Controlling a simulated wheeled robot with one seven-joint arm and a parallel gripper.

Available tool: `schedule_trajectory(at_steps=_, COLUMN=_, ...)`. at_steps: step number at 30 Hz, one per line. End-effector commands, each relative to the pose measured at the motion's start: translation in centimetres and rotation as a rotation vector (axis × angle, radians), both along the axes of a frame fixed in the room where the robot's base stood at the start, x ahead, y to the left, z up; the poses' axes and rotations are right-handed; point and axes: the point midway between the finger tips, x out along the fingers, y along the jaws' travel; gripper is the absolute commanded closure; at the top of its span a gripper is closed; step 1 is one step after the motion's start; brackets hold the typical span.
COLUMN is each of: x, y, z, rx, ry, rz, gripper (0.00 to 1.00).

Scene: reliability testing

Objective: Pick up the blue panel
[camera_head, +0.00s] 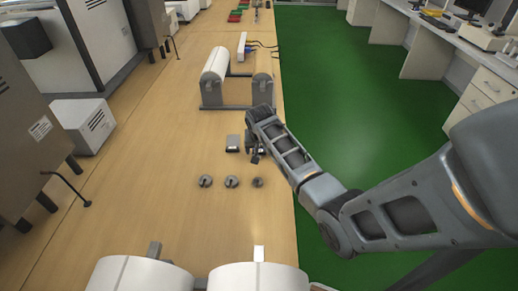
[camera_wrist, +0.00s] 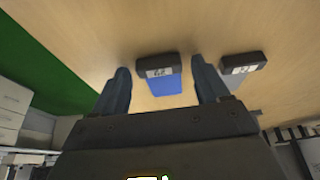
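The blue panel (camera_wrist: 165,86) shows in the wrist view as a small blue plate with a dark, white-labelled block at its far end. It lies between the two fingers of my gripper (camera_wrist: 160,66) in that picture. The fingers are spread apart, with a visible gap on each side of the panel, so the gripper is open and holds nothing. I cannot tell the height of the fingertips above the panel. In the head view my gripper (camera_head: 256,156) is over the wooden table, and the arm hides the blue panel's colour there.
A similar grey panel (camera_wrist: 240,68) lies right of the gripper in the wrist view; in the head view it is just left (camera_head: 233,143). Several dark slotted discs (camera_head: 231,182) lie nearer. A roller stand (camera_head: 226,104) stands behind. The wooden table (camera_head: 150,180) has clear room to the left.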

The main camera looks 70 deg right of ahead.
Motion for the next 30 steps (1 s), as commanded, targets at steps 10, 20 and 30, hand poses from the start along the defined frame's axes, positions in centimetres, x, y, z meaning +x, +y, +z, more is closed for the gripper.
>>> schedule_trajectory(at_steps=10, x=0.0, y=0.0, z=0.0, rx=0.0, ry=0.0, rz=0.0, gripper=0.59)
schedule_trajectory(at_steps=20, x=0.0, y=0.0, z=0.0, rx=0.0, ry=0.0, rz=0.0, gripper=0.77)
schedule_trajectory(at_steps=30, x=0.1, y=0.0, z=1.6, rx=-0.002, ry=-0.002, rz=-0.001, gripper=0.77)
